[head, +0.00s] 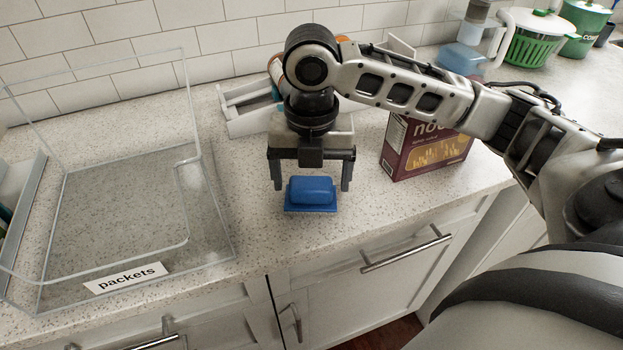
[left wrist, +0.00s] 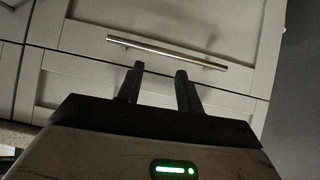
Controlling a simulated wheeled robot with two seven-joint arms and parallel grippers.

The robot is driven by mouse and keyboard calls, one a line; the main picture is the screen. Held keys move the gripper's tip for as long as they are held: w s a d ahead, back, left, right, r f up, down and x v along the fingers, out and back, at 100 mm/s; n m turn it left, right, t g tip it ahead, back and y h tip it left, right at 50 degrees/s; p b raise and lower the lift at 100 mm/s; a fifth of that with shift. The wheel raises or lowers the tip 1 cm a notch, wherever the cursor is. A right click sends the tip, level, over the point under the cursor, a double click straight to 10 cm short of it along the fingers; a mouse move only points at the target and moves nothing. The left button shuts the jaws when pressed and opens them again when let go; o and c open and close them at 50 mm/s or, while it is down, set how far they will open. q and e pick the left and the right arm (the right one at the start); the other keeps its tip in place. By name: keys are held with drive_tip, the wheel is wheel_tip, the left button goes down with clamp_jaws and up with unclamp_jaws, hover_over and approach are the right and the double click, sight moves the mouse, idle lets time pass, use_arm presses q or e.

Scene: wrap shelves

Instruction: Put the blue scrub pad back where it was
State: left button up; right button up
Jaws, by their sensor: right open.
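The blue scrub pad (head: 312,193) lies on the speckled counter near its front edge in the head view. It has a raised block on a flat, darker blue base. My right gripper (head: 312,187) points down over it and is open, with one finger to each side of the pad. The fingers look apart from the pad, and I cannot tell how high above the counter their tips are. In the left wrist view my left gripper (left wrist: 160,69) is open and empty, in front of white cabinet fronts. The pad does not show in that view.
A clear, empty-looking bin labelled "packets" (head: 213,228) stands at left. A maroon noodle box (head: 428,151) stands right of my right gripper. A white rack (head: 247,113), partly hidden, stands behind it. A green strainer (head: 535,45) and green canister (head: 584,25) are far right.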

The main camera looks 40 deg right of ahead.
sight(311, 181)
use_arm(q)
drive_tip(key=shift+s+a+r+p, duration=0.2)
drive_tip(key=shift+s+r+p, duration=0.1)
drive_tip(key=shift+p, duration=0.65)
use_arm(e)
wheel_tip(311, 181, up, 11)
drive_tip(key=shift+f, duration=0.1)
